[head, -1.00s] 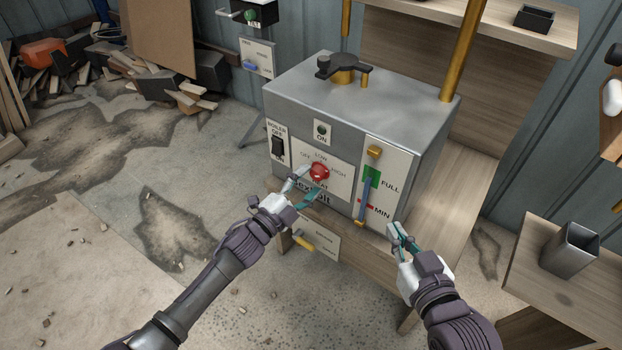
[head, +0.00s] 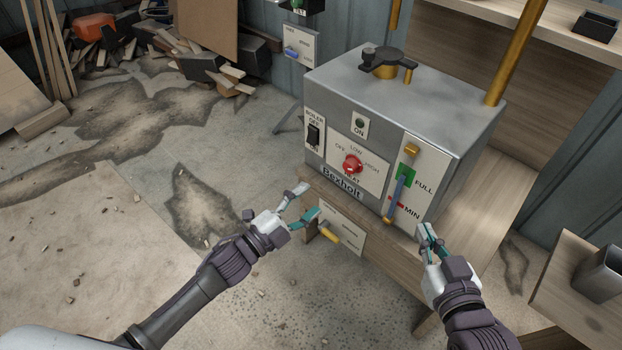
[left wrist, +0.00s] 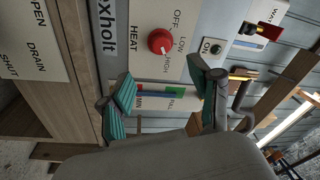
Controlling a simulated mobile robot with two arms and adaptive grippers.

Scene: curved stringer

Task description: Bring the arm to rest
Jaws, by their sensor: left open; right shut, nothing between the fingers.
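My left gripper (head: 306,202) is open and empty. It hangs in front of the boiler box's lower left edge, apart from it. It also shows in the left wrist view (left wrist: 168,92), with its teal finger pads spread. My right gripper (head: 427,233) is shut and empty, in front of the bench edge below the MIN mark. The grey metal boiler box (head: 330,85) carries a red heat knob (head: 352,165), which also shows in the left wrist view (left wrist: 161,41). Neither gripper touches the knob.
The box stands on a wooden bench (head: 470,215). A drain panel with a yellow handle (head: 330,233) is below the box. A black switch (head: 314,135) and a level gauge (head: 400,190) are on its front. A metal container (head: 600,275) stands at right. Floor at left is open.

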